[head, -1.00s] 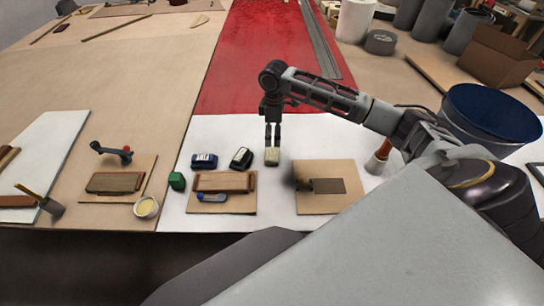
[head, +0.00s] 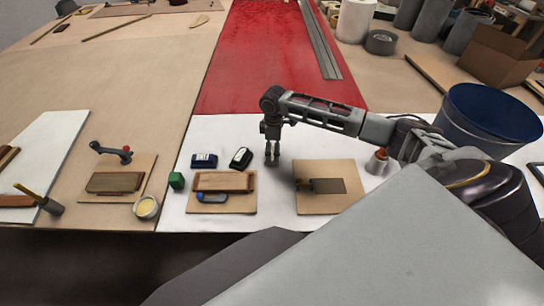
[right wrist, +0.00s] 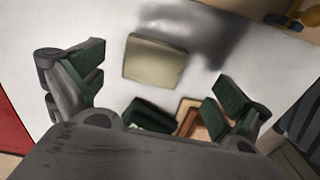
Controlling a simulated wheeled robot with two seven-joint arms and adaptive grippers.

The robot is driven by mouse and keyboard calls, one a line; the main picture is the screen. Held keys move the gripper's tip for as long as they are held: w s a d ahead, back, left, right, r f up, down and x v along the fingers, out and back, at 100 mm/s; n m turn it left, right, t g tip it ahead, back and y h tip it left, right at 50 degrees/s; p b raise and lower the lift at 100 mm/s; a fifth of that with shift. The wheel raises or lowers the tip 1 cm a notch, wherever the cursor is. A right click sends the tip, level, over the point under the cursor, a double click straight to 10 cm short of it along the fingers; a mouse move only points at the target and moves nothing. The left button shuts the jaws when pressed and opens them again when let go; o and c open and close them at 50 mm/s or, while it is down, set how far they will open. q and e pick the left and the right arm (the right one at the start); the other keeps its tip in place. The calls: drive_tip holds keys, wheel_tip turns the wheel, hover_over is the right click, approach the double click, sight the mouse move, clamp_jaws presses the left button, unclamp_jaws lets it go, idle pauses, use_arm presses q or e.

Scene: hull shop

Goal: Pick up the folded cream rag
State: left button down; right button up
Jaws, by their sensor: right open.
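The folded cream rag (right wrist: 155,62) is a small pale square lying flat on the white sheet in the right wrist view. My right gripper (right wrist: 165,82) is open and empty there, with its two dark fingers spread wide. The rag shows beyond the fingertips, nearer the left finger, and nothing is gripped. In the head view my right gripper (head: 272,158) points down over the rag's place, and its fingers hide most or all of the rag. My left gripper is not in view.
A blue bucket (head: 490,115) stands far right.

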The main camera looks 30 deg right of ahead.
drive_tip(key=shift+f, duration=0.1)
drive_tip(key=shift+w+f, duration=0.35)
drive_tip(key=shift+f, duration=0.55)
drive_tip(key=shift+w+f, duration=0.1)
drive_tip(key=shift+f, duration=1.5)
drive_tip(key=c, duration=1.1)
drive_tip(key=shift+r, duration=0.15)
wheel_tip(320, 180, up, 10)
drive_tip(key=shift+f, duration=0.1)
